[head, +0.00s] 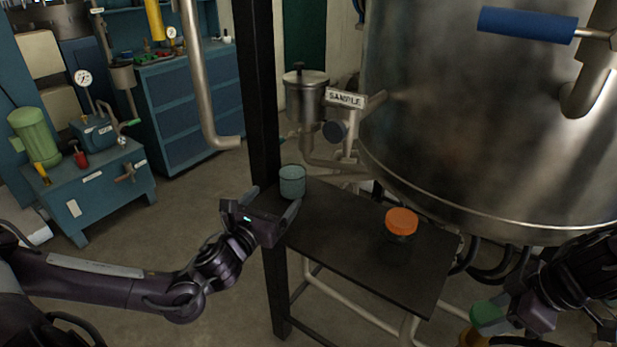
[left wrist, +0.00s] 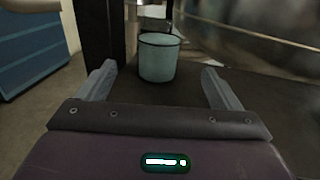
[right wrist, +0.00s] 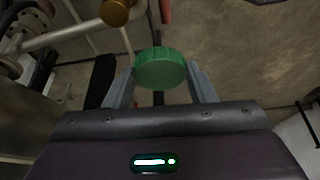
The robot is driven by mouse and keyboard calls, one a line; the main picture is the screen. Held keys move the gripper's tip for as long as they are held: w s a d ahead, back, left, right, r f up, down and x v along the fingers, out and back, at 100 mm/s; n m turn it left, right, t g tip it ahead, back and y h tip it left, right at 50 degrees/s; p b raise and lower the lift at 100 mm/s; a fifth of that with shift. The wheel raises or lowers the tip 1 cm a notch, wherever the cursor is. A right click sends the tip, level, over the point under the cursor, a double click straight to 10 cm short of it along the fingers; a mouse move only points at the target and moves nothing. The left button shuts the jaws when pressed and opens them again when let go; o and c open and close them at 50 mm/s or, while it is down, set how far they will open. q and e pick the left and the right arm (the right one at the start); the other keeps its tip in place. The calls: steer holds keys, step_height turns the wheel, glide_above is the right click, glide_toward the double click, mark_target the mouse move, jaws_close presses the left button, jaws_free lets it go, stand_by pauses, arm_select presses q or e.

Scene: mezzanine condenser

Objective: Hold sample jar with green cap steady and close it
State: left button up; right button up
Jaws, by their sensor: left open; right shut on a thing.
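An open, bluish, see-through sample jar (head: 292,182) stands upright at the far left corner of the dark table (head: 345,240). It also shows in the left wrist view (left wrist: 158,58), just beyond the fingertips. My left gripper (head: 283,207) is open, with its fingers pointing toward the jar and none closed on it. My right gripper (head: 505,322) is off the table's right side, shut on the green cap (head: 486,316). The cap fills the space between the fingers in the right wrist view (right wrist: 160,68).
A second jar with an orange cap (head: 401,221) stands on the table's right half. A large steel vessel (head: 490,120) rises behind and to the right. A dark post (head: 262,150) stands beside the table's left edge. A sample valve pipe (head: 320,145) hangs behind the jar.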

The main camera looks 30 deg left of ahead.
mark_target(286, 184)
arm_select(q)
steer(key=w, duration=0.6)
steer(key=shift+a+p, duration=0.35)
arm_select(e)
steer(key=shift+w+r, duration=0.1)
steer(key=shift+r, duration=0.2)
arm_select(q)
steer(key=shift+w+f, duration=0.1)
steer(key=shift+w, duration=0.4)
steer(key=w, duration=0.3)
steer(key=w+p, duration=0.1)
steer(key=w, duration=0.1)
steer(key=shift+w+a, duration=0.1)
steer(key=shift+a, duration=0.3)
arm_select(e)
steer(key=shift+r, duration=0.45)
arm_select(q)
steer(key=shift+c, duration=0.4)
steer(key=c, duration=1.1)
